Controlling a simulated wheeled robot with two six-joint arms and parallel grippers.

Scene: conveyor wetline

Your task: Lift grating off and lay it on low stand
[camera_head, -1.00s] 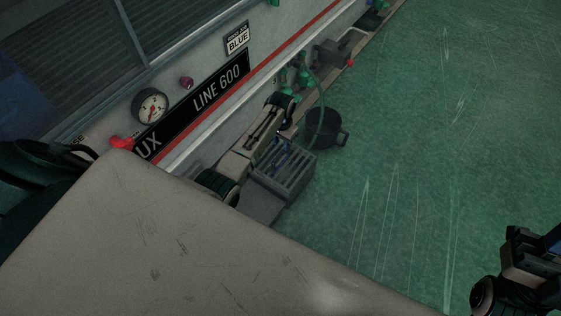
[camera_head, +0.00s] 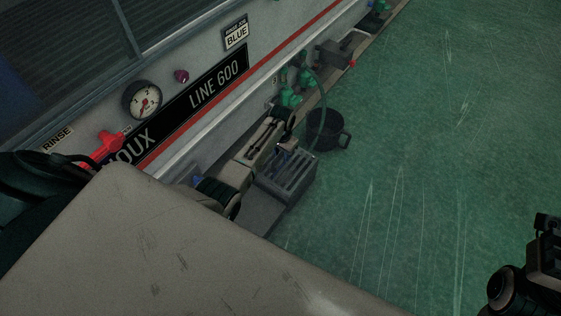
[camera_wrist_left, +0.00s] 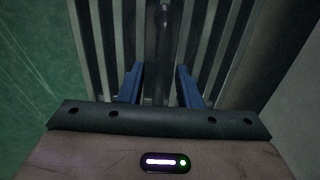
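The grating (camera_head: 295,172) is a grey slatted panel at floor level beside the machine wall. It fills much of the left wrist view (camera_wrist_left: 213,45) as pale parallel bars with dark gaps. My left gripper (camera_head: 284,155) is over the grating. In the left wrist view its two blue fingers (camera_wrist_left: 160,84) are apart, one on each side of a dark central bar (camera_wrist_left: 162,45), with a gap to each side. I cannot tell how deep the fingers reach. A low grey surface (camera_head: 260,213) lies just nearer than the grating; I cannot tell whether it is the low stand.
A black bucket (camera_head: 326,130) with a hose stands just beyond the grating. Green valves (camera_head: 290,92) stick out from the wall. A red lever (camera_head: 107,148) and a gauge (camera_head: 141,100) are on the machine. The green floor (camera_head: 430,160) to the right is clear.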

